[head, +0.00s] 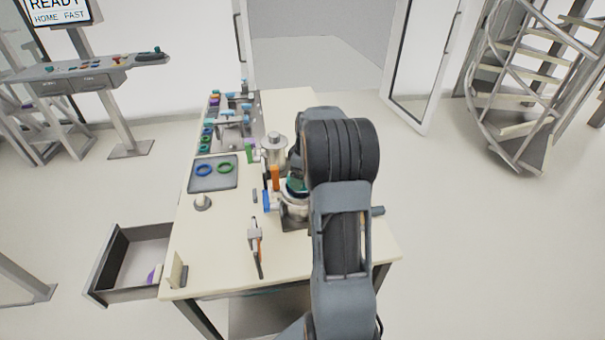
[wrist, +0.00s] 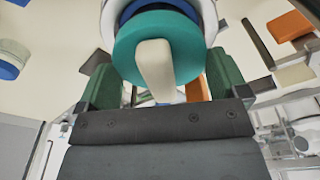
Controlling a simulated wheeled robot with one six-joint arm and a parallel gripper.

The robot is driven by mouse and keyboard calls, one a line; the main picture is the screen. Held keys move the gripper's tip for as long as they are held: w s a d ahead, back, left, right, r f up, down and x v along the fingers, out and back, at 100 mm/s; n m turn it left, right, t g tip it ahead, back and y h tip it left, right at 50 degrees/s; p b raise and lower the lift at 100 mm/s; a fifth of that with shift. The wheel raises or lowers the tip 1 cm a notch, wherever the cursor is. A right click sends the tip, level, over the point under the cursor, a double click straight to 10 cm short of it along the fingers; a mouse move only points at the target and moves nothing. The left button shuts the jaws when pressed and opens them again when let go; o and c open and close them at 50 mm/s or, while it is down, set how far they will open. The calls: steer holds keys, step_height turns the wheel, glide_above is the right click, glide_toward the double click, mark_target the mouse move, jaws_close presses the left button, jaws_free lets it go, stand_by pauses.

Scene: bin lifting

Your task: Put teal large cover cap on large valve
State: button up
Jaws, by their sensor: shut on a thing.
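The teal large cover cap (wrist: 192,50) fills the top middle of the wrist view, with a beige handle (wrist: 155,66) across its face. My gripper (wrist: 162,82) is shut on the cap, with a dark green finger on either side. A blue ring and a white round rim (wrist: 208,14) show behind the cap; they look like part of the large valve. In the head view a bit of teal (head: 294,185) shows at the top of the large valve (head: 295,211), left of my arm. My arm hides most of the gripper. I cannot tell whether the cap is seated.
A grey tray (head: 228,183) with blue and green rings lies at the left, beside a rack of parts (head: 236,140). A metal canister (head: 274,150) stands behind the valve. A tool (head: 256,246) lies in front. An open drawer (head: 107,262) juts out at left.

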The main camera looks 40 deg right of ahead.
steer(key=shift+f+b, duration=1)
steer(key=shift+f, duration=0.05)
stand_by(2.9)
steer(key=o, duration=0.5)
steer(key=shift+r, duration=0.1)
steer(key=shift+r+p, duration=2.2)
steer(key=shift+r, duration=0.95)
